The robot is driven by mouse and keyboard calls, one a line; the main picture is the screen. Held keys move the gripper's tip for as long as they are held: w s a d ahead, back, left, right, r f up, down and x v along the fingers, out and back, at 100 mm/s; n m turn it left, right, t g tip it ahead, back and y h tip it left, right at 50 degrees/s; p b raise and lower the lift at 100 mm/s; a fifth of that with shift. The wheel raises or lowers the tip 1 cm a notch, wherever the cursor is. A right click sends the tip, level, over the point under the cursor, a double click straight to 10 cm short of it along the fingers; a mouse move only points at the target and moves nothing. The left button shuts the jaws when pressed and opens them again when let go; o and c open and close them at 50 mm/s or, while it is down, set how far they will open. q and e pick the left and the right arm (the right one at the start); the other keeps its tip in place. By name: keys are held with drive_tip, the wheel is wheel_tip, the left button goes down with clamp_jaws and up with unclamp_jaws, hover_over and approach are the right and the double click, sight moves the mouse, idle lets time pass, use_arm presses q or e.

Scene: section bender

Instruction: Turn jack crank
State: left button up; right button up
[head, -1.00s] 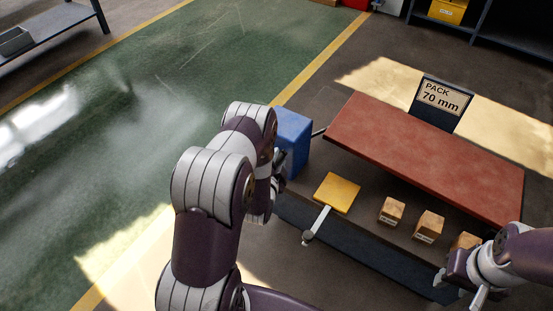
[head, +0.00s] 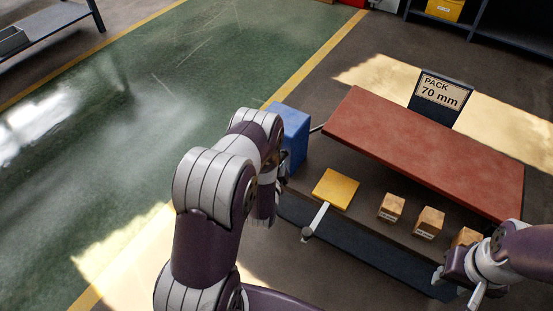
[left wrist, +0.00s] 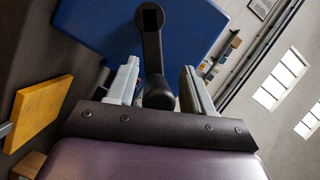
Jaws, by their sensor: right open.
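The blue jack housing (head: 293,132) stands at the left end of the red slab, with my left arm partly in front of it. In the left wrist view, the crank (left wrist: 151,45) is a dark arm on the blue face, with a rounded black handle (left wrist: 158,94). My left gripper (left wrist: 158,72) has its two grey fingers apart, one on each side of the handle, with small gaps showing. The crank is hidden behind my left arm in the head view. My right gripper (head: 455,284) is open and empty at the lower right, near the wooden blocks.
A long red slab (head: 425,150) lies beside the jack, with a "PACK 70 mm" sign (head: 441,91) behind it. A yellow plate (head: 336,189) with a pale lever (head: 318,219) and labelled wooden blocks (head: 430,222) lie in front. The green floor (head: 110,130) at left is clear.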

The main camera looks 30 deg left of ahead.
use_arm(q)
drive_tip(key=p+v, duration=0.2)
drive_tip(key=v, duration=1)
drive_tip(key=shift+s, duration=0.35)
